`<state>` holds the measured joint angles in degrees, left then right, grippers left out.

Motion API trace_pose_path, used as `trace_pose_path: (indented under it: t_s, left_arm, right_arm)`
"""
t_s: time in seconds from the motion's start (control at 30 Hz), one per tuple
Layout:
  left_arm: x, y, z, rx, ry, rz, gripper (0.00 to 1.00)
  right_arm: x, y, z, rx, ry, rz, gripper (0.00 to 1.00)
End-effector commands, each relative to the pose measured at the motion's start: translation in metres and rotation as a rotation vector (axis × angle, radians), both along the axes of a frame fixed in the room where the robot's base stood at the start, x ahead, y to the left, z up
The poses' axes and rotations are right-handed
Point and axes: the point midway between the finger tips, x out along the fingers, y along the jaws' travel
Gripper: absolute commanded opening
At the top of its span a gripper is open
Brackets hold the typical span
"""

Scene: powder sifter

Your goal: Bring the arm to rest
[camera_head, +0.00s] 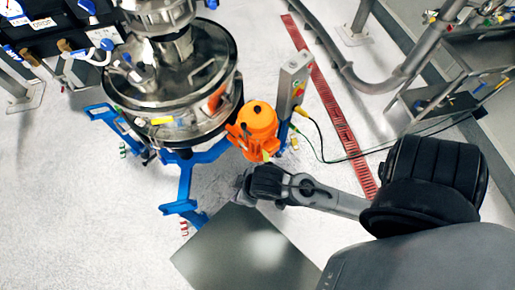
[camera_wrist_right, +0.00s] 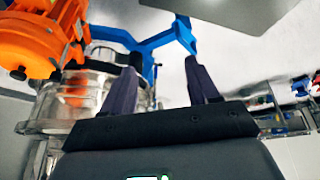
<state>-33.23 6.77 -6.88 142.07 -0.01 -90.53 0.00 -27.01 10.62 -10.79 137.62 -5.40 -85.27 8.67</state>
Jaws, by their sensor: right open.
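The powder sifter (camera_head: 205,75) is a shiny steel round vessel on a blue frame (camera_head: 186,180), at the upper left in the head view. An orange motor (camera_head: 258,128) is attached at its right side. My right arm comes in from the right. Its gripper (camera_head: 241,186) is below the motor and close to the blue frame's foot. In the right wrist view my right gripper (camera_wrist_right: 160,78) has its two dark fingers apart with nothing between them. The motor (camera_wrist_right: 38,38) and blue frame (camera_wrist_right: 150,42) show beyond the fingers. My left gripper is out of view.
A grey control box (camera_head: 293,80) on a post stands right of the motor, with cables on the floor. A dark grey plate (camera_head: 235,250) is at the lower middle. A red floor grating (camera_head: 335,115) and steel pipe (camera_head: 370,85) lie to the right. Floor at lower left is clear.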

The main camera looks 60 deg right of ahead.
Motion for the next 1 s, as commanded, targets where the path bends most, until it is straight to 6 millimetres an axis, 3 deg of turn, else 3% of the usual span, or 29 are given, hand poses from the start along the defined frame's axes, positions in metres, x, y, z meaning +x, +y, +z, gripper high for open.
trace_pose_path:
  t_s: [0.1, 0.2, 0.67, 0.87, 1.0]
  left_arm:
    - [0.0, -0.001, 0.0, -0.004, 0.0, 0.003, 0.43]
    - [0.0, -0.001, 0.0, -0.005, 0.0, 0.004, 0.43]
    - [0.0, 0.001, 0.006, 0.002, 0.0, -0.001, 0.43]
    - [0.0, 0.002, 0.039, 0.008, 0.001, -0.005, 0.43]
    - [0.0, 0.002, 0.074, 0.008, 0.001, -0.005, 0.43]
  right_arm:
    - [-0.028, -0.016, 0.001, -0.002, 0.07, -0.032, 0.6]
    - [-0.039, -0.023, 0.002, -0.006, 0.099, -0.041, 0.6]
    - [-0.043, -0.025, 0.008, -0.008, 0.109, -0.041, 0.6]
    - [-0.043, -0.025, 0.041, -0.007, 0.109, -0.041, 0.6]
    - [-0.043, -0.024, 0.076, -0.007, 0.109, -0.041, 0.6]
